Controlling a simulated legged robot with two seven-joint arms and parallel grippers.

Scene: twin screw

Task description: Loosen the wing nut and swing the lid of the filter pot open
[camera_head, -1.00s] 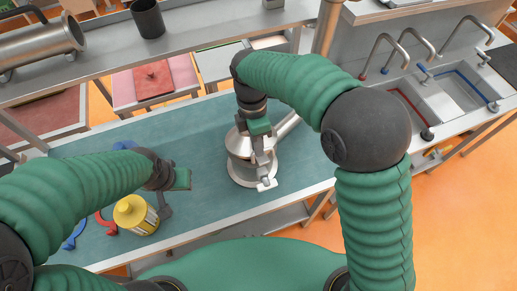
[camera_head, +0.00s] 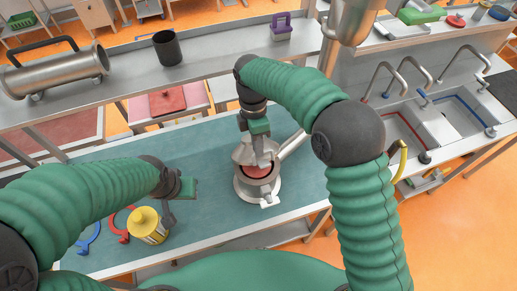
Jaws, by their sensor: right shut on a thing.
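The metal filter pot (camera_head: 248,188) stands upright on the teal bench top, with a handle or pipe reaching up to the right. Its lid (camera_head: 242,154) is tilted up at the back, and a reddish inside shows in the gap at the front. My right gripper (camera_head: 262,159) is shut on the lid from above and hides part of it. A pale fitting (camera_head: 268,200), perhaps the wing nut, sits at the pot's front edge. My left gripper (camera_head: 180,198) hangs apart from the pot, to its left; its fingers are too unclear to judge.
A yellow container (camera_head: 148,226) stands below my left gripper, with a red tool (camera_head: 118,226) and a blue tool (camera_head: 88,238) beside it. A metal shelf (camera_head: 215,72) crosses behind the pot. Teal bench surface is clear between the yellow container and the pot.

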